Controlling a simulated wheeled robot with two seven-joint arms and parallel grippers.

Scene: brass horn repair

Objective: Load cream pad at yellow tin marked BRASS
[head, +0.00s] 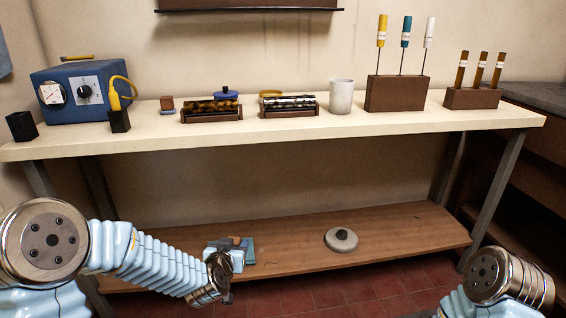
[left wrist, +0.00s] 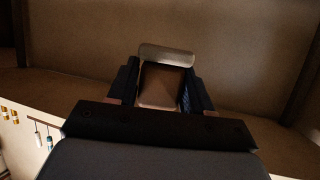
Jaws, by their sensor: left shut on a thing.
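My left gripper (head: 236,246) is low in front of the bench, over the lower shelf in the head view. In the left wrist view its jaws (left wrist: 161,82) are shut on a brown block with a cream face at its far end, which I take for the cream pad (left wrist: 167,55). In the head view the pad is mostly hidden by the gripper. A yellow tin (head: 270,92) stands at the back of the bench top, partly hidden behind a dark rack; its marking cannot be read. My right arm shows at lower right, its gripper out of frame.
The bench top (head: 370,125) carries a blue power box (head: 85,90), a blue tin (head: 226,94), two dark racks, a white cup (head: 341,96) and brown holders with upright tools. A round cream thing with a dark knob (head: 341,240) lies on the lower shelf (head: 400,235).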

